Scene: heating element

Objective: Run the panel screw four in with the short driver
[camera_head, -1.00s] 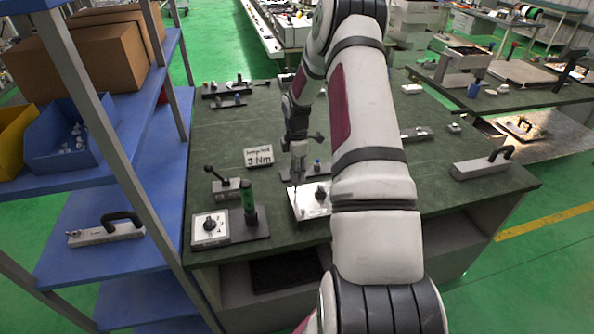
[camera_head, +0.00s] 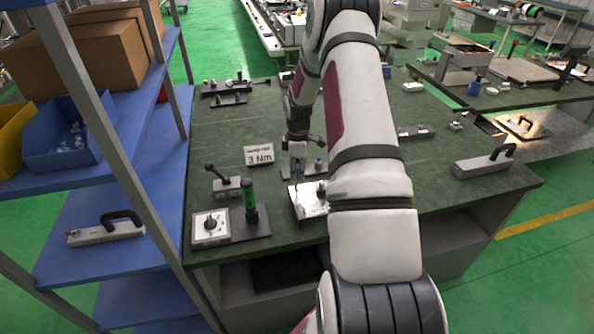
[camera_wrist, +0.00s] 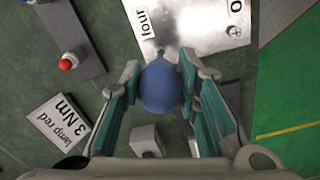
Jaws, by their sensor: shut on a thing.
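My gripper (camera_wrist: 159,92) is shut on the rounded blue handle of a driver (camera_wrist: 160,88), seen end-on in the wrist view. The handle hides most of its shaft and tip. A bright metal panel (camera_wrist: 190,25) lies just beyond it, with a "four" label close to the driver. Screw four cannot be made out; whether the tip touches it is hidden. Another screw head (camera_wrist: 234,31) shows at the panel's right, by a "0" mark. In the head view my gripper (camera_head: 297,165) points down over the panel (camera_head: 307,207), partly covered by my arm.
A green-handled tool (camera_head: 249,199) stands upright beside a white dial plate (camera_head: 211,225). A lever block (camera_head: 226,187) is behind them. A handled bar (camera_head: 484,163) lies at the right of the green bench.

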